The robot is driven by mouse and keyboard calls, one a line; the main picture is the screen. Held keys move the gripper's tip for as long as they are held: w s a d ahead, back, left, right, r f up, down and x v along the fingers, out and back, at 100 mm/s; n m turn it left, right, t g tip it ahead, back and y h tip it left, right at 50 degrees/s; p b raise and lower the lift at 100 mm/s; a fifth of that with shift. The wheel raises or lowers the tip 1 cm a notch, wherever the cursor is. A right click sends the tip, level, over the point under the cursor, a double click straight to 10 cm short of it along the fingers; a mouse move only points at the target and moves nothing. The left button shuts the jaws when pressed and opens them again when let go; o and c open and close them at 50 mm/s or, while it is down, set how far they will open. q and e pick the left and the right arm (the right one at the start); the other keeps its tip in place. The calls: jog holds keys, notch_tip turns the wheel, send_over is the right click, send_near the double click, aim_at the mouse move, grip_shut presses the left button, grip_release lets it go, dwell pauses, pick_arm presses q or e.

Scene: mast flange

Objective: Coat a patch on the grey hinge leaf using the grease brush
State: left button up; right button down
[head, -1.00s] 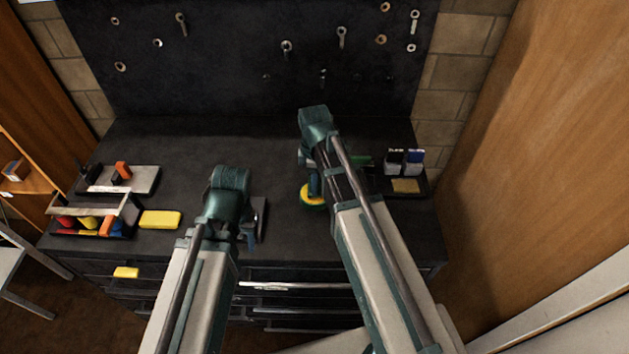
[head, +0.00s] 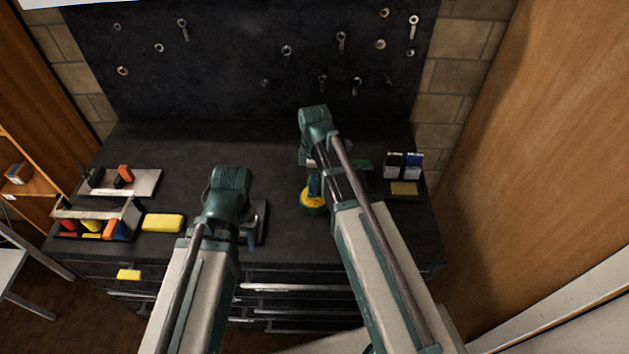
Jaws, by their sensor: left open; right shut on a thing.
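My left gripper (head: 249,240) is open and low over the bench's front part. A dark grey flat plate (head: 262,218) shows partly behind it; I cannot tell whether this is the hinge leaf. No other hinge leaf can be made out clearly.
At the left are a pale tray (head: 147,182), a tote of coloured pieces (head: 130,223) and a yellow block (head: 163,223). A pegboard (head: 230,60) closes the back. The bench's back middle is clear.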

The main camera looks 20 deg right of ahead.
jog(key=shift+r+p, duration=2.3)
jog(key=shift+r, duration=0.35)
jog(key=shift+f, duration=0.1)
